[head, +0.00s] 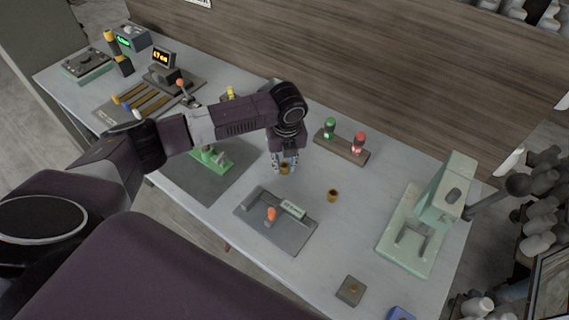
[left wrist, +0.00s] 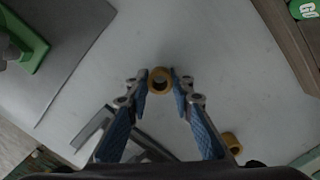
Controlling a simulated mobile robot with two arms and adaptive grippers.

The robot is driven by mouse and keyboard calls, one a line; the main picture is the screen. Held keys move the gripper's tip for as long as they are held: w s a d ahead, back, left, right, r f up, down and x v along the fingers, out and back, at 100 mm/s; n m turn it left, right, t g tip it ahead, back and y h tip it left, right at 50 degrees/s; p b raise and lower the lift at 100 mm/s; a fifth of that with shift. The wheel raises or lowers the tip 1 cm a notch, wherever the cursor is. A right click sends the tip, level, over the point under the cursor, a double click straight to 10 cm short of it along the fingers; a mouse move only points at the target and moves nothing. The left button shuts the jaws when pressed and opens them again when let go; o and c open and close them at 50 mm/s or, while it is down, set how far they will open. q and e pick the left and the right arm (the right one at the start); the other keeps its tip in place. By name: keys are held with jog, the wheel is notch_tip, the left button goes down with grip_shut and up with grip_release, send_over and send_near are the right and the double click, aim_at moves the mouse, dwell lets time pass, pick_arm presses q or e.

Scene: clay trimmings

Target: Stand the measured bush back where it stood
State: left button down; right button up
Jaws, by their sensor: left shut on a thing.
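My left gripper (head: 285,160) is shut on a small brass bush (head: 284,169), low over the middle of the table. In the left wrist view the bush (left wrist: 160,80) is a ring seen from above, between the blue-padded fingertips (left wrist: 160,84). I cannot tell whether its bottom touches the table. A second brass bush (head: 333,196) stands upright on the bare table to the right. It also shows in the left wrist view (left wrist: 230,140). My right gripper is not in view.
A grey plate with an orange-knobbed gauge (head: 271,214) lies in front of the gripper. A green stand on a dark mat (head: 212,157) is left. A block with green and red buttons (head: 342,147) is behind. A pale green press (head: 430,215) stands right. White table between is clear.

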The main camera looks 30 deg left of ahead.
pick_arm(q)
jog(key=shift+f, duration=0.1)
jog(key=c, duration=1.7)
grip_release()
jog(key=r, duration=0.4)
jog(key=r+b, duration=0.1)
jog(key=r, duration=0.3)
jog(key=s+d+r, duration=0.1)
jog(key=r, duration=0.3)
jog(key=shift+s+r+b, duration=0.1)
jog(key=shift+b, duration=0.2)
